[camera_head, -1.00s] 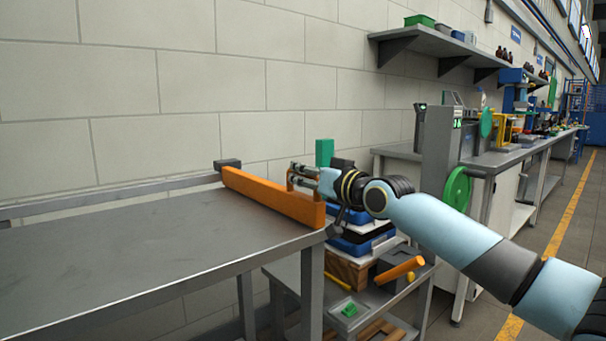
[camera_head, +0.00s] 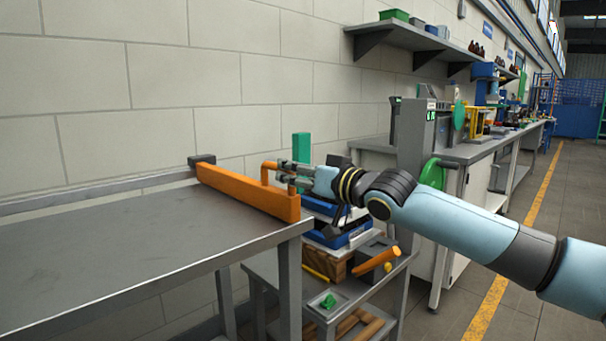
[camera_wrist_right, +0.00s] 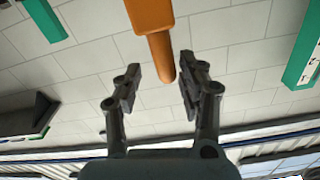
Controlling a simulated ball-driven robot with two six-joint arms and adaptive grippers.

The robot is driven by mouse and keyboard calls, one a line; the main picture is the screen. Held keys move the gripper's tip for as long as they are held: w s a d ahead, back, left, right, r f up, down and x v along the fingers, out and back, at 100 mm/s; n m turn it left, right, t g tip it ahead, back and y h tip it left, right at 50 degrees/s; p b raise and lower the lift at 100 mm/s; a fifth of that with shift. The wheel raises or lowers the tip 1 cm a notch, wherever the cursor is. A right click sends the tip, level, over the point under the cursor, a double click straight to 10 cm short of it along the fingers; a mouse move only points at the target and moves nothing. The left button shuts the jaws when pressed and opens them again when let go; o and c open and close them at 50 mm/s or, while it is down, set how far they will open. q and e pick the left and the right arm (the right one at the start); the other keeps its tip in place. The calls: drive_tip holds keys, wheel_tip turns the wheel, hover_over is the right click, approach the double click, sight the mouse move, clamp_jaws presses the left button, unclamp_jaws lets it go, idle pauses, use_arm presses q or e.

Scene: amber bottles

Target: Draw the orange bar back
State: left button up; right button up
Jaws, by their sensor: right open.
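The orange bar (camera_head: 247,191) lies along the right end of the grey metal table (camera_head: 110,250). An orange handle (camera_head: 267,171) stands out from its right side. My right gripper (camera_head: 284,173) is open at the handle, its arm coming in from the right. In the right wrist view the orange piece (camera_wrist_right: 158,45) comes down from the top. Its narrow end is in line with the gap between the spread fingers of my right gripper (camera_wrist_right: 161,88), with space on both sides. I cannot tell how deep it sits between them. My left gripper is not in view.
A grey rail (camera_head: 100,191) runs along the table's back edge by the wall. The tabletop is clear.

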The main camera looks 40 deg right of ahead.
drive_tip(key=shift+s+d, duration=0.1)
drive_tip(key=shift+s, duration=1.15)
drive_tip(key=shift+f, duration=0.1)
